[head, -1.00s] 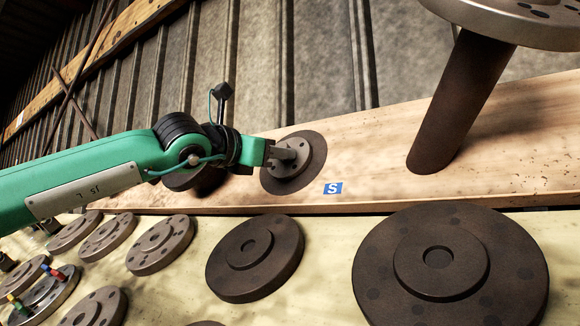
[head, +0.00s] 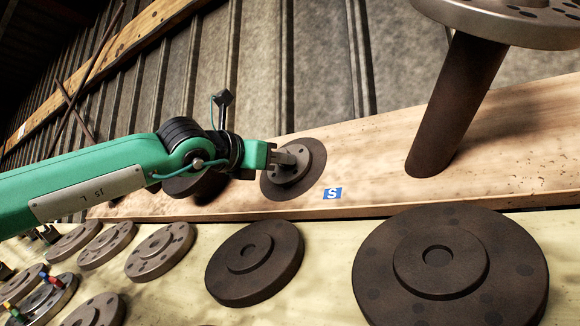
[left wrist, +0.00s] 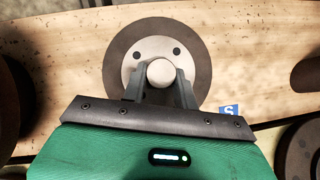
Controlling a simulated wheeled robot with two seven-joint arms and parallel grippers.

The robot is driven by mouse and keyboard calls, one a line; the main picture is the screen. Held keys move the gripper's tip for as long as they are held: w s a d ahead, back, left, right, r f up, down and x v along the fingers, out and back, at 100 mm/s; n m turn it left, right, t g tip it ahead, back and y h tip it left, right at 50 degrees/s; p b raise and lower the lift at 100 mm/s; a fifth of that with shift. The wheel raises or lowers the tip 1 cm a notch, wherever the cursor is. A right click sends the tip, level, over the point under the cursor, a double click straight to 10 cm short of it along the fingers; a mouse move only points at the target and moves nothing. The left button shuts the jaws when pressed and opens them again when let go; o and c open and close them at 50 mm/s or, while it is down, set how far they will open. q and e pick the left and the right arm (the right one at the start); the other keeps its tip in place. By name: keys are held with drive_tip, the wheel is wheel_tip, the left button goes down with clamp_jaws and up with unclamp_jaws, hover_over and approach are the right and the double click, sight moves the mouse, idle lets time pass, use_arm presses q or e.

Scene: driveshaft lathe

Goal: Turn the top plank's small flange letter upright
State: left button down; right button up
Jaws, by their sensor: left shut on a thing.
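The small flange (head: 312,164), a grey metal disc with bolt holes, sits against a larger dark round disc on the top plank (head: 375,145). My left gripper (head: 289,160) comes in from the left and is shut on the flange's central hub. In the left wrist view the two fingers (left wrist: 160,80) grip either side of the round hub end (left wrist: 160,73), with the flange face (left wrist: 140,52) and two dark holes showing above. No letter is legible on the flange itself. My right gripper is not in view.
A thick dark shaft (head: 455,105) with a wide metal disc (head: 510,18) rises from the plank at right. The lower pale board holds several flanges, including a large dark one (head: 450,265). A corrugated wall (head: 310,60) stands behind. Bare plank lies between flange and shaft.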

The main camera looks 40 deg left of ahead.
use_arm(q)
drive_tip(key=shift+a+r, duration=0.1)
drive_tip(key=shift+r, duration=0.05)
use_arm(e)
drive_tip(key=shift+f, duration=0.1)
use_arm(q)
drive_tip(key=c, duration=1.1)
unclamp_jaws()
drive_tip(key=shift+a, duration=0.1)
drive_tip(key=shift+o, duration=0.5)
drive_tip(key=shift+w+a+f, duration=0.15)
drive_tip(key=shift+f, duration=0.15)
drive_tip(key=s+f+b, duration=0.1)
drive_tip(key=s+b, duration=0.3)
drive_tip(key=s, duration=0.9)
drive_tip(key=shift+s+b, duration=0.3)
drive_tip(key=shift+s, duration=0.1)
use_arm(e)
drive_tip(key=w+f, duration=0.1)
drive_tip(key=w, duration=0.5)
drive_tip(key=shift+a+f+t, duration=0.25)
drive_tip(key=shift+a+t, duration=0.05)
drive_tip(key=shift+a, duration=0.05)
use_arm(q)
drive_tip(key=shift+a+f, duration=0.1)
drive_tip(key=shift+f, duration=0.05)
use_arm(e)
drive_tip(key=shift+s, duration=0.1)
